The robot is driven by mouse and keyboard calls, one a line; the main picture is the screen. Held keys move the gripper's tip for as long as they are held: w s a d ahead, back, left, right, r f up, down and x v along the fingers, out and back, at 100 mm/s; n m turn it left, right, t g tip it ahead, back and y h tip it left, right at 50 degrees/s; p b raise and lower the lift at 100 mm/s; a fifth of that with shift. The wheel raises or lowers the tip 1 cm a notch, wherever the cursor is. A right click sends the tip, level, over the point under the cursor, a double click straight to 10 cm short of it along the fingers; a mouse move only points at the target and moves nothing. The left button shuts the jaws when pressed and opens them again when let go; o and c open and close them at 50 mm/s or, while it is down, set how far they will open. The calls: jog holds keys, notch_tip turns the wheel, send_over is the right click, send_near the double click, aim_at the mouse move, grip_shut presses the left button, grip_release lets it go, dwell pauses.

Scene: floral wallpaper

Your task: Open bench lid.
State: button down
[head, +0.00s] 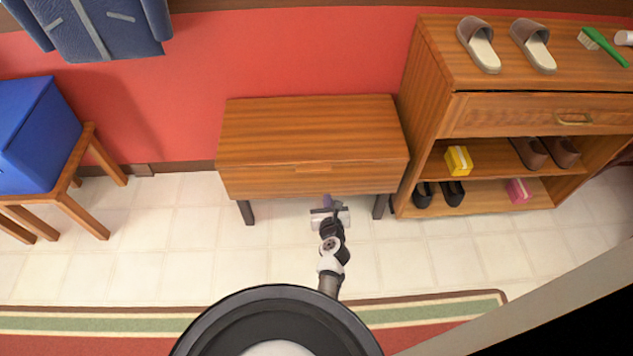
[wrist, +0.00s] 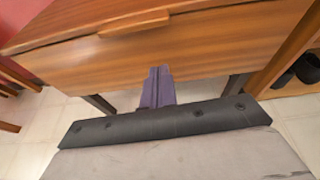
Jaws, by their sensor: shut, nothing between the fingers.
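The wooden bench (head: 310,125) stands against the red wall in the middle of the head view, on dark legs. Its lid lies shut, with a thin seam along the front below the top. A small wooden lip handle (head: 313,169) sticks out at the middle of the lid's front edge; it also shows in the wrist view (wrist: 137,23). My gripper (head: 327,200) is in front of the bench, low near the bottom edge of its front panel. In the wrist view its purple fingers (wrist: 158,86) are shut with nothing between them, below the handle and apart from it.
A wooden shoe shelf (head: 425,130) with slippers, shoes and small boxes stands close to the bench's right side. A wooden stool (head: 92,150) with a blue box (head: 35,135) is at the left. Tiled floor (head: 150,250) lies free in front.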

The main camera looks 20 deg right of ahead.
jog(key=s+d+f+b+x, duration=0.1)
jog(key=f+b+x, duration=0.15)
jog(key=x, duration=0.65)
jog(key=shift+m, duration=0.3)
jog(key=r+p, duration=0.2)
jog(key=r, duration=0.1)
jog(key=r+p, duration=0.1)
jog(key=r, duration=0.1)
jog(key=shift+w+a, duration=0.15)
jog(key=shift+w, duration=0.25)
